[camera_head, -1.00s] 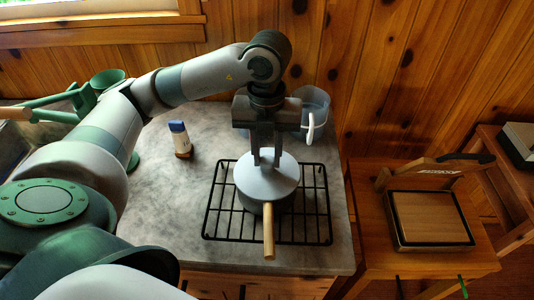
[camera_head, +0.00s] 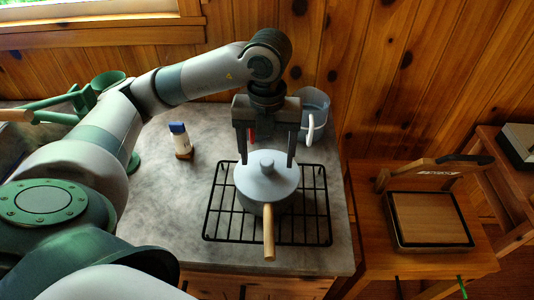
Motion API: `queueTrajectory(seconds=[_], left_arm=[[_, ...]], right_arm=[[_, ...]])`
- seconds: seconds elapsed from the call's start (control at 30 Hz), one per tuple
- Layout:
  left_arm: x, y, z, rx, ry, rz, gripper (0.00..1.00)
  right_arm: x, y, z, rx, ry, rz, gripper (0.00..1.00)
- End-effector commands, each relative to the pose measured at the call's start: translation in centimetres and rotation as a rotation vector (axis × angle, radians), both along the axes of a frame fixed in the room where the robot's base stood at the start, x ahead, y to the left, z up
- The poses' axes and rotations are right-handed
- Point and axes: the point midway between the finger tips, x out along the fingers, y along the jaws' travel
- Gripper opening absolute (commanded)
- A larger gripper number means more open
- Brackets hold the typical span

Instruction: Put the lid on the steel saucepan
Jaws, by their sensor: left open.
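The steel saucepan (camera_head: 262,206) stands on a black wire rack, its wooden handle (camera_head: 268,236) pointing toward me. The pale round lid (camera_head: 262,188) lies over the saucepan's mouth, its small knob (camera_head: 267,166) on top. The lid looks flat and covers the rim; I cannot see from here whether its edge is fully seated. My left gripper (camera_head: 267,162) is open above the lid, its two fingers spread to either side of the knob and apart from it. My right gripper is not in view.
The black wire rack (camera_head: 221,222) lies on the grey countertop (camera_head: 185,210). A clear jug (camera_head: 316,104) stands behind at the right. A small bottle with a blue cap (camera_head: 180,140) and a green watering can (camera_head: 90,98) stand left. A wooden side table (camera_head: 375,245) stands right.

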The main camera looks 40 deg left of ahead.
Motion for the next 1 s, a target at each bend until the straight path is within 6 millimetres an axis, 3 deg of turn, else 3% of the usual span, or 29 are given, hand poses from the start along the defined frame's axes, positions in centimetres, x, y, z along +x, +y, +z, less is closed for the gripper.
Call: queueTrajectory(seconds=[1.0], left_arm=[[0.0,0.0,5.3,0.0,-0.001,0.001,0.7]], right_arm=[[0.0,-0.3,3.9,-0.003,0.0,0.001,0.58]])
